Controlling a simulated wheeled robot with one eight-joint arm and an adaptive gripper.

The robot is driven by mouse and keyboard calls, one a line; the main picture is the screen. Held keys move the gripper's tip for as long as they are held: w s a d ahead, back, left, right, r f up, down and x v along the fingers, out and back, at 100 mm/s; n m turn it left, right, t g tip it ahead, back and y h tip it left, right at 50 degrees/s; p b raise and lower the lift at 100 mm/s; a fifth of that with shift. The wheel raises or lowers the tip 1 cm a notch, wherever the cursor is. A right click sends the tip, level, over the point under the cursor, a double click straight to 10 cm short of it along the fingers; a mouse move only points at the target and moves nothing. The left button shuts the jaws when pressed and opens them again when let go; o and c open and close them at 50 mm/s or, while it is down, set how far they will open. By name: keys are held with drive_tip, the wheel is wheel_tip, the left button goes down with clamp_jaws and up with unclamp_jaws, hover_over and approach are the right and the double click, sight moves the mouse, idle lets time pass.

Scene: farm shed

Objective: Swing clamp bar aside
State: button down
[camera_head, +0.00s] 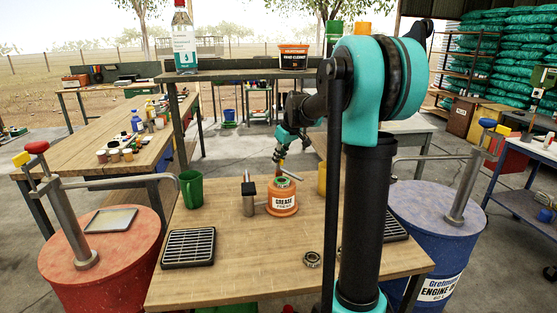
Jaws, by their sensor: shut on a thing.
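An orange grease tub (283,203) with a white label stands upright near the middle of the wooden workbench. A thin pale bar (291,174), which looks like the clamp bar, slants above the tub's top. My gripper (279,160) is at the far side above the tub, pointing down, at the left end of this bar. It looks shut on the bar, though the fingertips are small and the contact is hard to make out. A grey metal post (249,198) stands just left of the tub. Whether the bar joins this post cannot be told.
A green mug (192,189) and a black grille (188,247) are at left on the bench. A bearing (312,259) lies in front. A red drum (105,262) and a blue drum (440,235) flank the bench. A shelf (245,74) spans its back. My arm hides part of the right side.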

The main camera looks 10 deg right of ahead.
drive_tip(key=n, duration=0.2)
drive_tip(key=n+g+y, duration=0.1)
drive_tip(key=n, duration=0.2)
drive_tip(key=shift+w+n+g, duration=0.1)
drive_tip(key=shift+n+g, duration=0.2)
drive_tip(key=n+g, duration=0.1)
drive_tip(key=n, duration=0.1)
drive_tip(key=n+g, duration=0.1)
drive_tip(key=n, duration=0.2)
drive_tip(key=shift+y, duration=0.4)
drive_tip(key=shift+n, duration=0.4)
drive_tip(key=c, duration=1.6)
unclamp_jaws()
drive_tip(key=shift+d+r, duration=0.1)
